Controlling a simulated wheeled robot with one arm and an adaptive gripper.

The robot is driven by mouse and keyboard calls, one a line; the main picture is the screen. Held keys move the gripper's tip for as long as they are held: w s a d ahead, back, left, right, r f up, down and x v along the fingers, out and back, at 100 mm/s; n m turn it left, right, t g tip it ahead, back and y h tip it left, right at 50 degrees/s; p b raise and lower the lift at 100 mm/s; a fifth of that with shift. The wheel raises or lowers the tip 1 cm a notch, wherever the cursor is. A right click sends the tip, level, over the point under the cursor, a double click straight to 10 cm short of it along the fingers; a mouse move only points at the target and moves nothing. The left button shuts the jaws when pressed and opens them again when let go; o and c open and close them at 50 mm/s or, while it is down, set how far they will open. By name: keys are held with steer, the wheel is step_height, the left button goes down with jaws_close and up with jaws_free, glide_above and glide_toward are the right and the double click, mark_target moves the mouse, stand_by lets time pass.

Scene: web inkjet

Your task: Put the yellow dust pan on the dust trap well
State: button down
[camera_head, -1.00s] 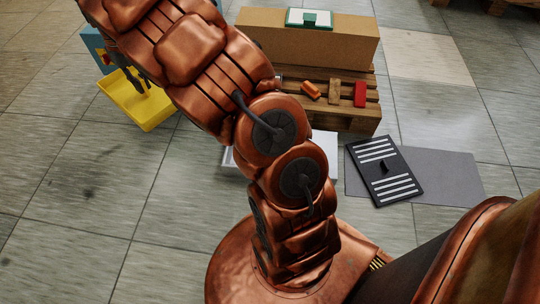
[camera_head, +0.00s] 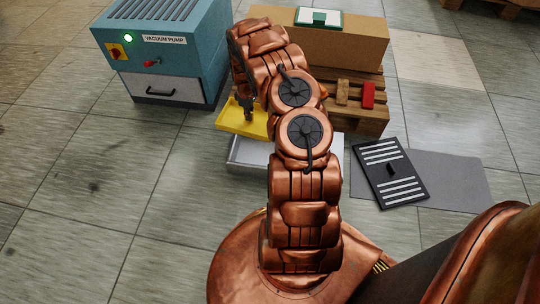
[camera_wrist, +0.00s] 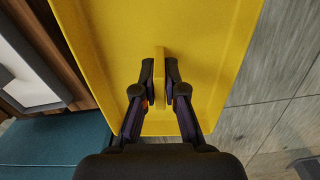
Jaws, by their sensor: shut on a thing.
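The yellow dust pan (camera_head: 240,120) hangs from my gripper (camera_head: 248,110) in the head view, near the far left of a pale open-topped box (camera_head: 243,154), which looks like the dust trap well. My arm hides much of the box and the pan's right side. The pan's height above the box is hard to judge. In the wrist view, the pan (camera_wrist: 215,50) fills most of the picture, and my gripper (camera_wrist: 160,88) is shut on its upright central fin.
A blue vacuum pump (camera_head: 165,60) stands at the left. A wooden pallet (camera_head: 365,120) with small blocks and a cardboard box (camera_head: 350,42) is behind the arm. A black slotted panel (camera_head: 390,172) lies on a grey mat (camera_head: 455,180) at the right. The left floor is clear.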

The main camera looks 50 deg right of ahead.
steer(key=s+d+f+b, duration=0.1)
steer(key=s+f, duration=0.1)
steer(key=f, duration=0.5)
steer(key=s+d+f+n+b, duration=0.1)
steer(key=s+d+f, duration=0.1)
steer(key=f, duration=0.5)
steer(key=s+d+f+n+b, duration=0.1)
steer(key=s+f+b, duration=0.1)
steer(key=f, duration=0.6)
steer(key=shift+s+d+f, duration=0.1)
steer(key=shift+s+d, duration=0.25)
steer(key=shift+s, duration=0.35)
steer(key=shift+f, duration=0.15)
steer(key=c, duration=1.2)
jaws_free()
steer(key=shift+c, duration=0.2)
